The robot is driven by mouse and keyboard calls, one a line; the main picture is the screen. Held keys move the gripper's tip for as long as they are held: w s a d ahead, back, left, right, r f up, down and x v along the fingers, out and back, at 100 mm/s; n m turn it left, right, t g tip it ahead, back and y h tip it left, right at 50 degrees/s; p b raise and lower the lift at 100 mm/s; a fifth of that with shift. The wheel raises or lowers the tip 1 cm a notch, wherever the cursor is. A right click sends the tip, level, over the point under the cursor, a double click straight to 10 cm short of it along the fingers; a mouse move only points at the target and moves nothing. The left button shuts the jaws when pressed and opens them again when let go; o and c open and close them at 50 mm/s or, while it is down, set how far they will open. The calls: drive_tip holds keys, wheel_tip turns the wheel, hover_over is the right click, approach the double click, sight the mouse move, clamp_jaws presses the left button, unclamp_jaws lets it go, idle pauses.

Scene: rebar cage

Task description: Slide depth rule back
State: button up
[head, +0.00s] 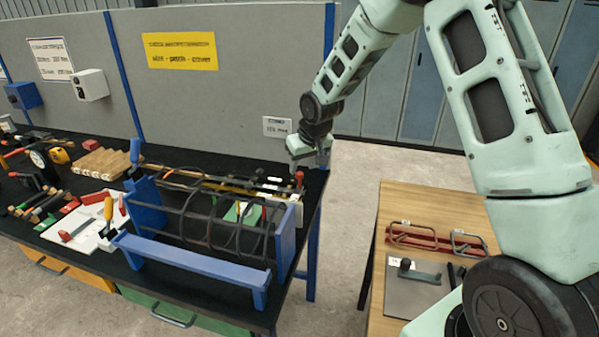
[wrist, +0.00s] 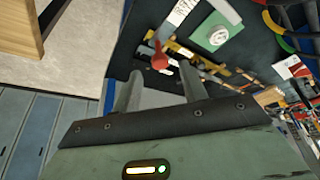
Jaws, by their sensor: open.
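A pale strip with dark marks, which looks like the depth rule (wrist: 181,14), runs toward a red knob (wrist: 160,60) in the wrist view. The red knob also shows in the head view (head: 299,176), at the right end of the blue rebar cage jig (head: 285,240). My gripper (wrist: 158,78) is open and empty, with the knob just beyond the gap between its fingers. In the head view my gripper (head: 311,160) hangs above the jig's back right corner, close to the knob. I cannot tell whether they touch.
The black bench (head: 70,250) holds wooden blocks (head: 100,163), a white board (head: 85,228) and tools at left. A grey panel (head: 240,95) stands behind. A wooden table (head: 385,265) with red-based handles (head: 435,240) stands at right, across a floor gap.

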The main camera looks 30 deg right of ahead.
sight(300, 173)
drive_tip(key=shift+p+x, duration=0.45)
drive_tip(key=shift+x, duration=2.2)
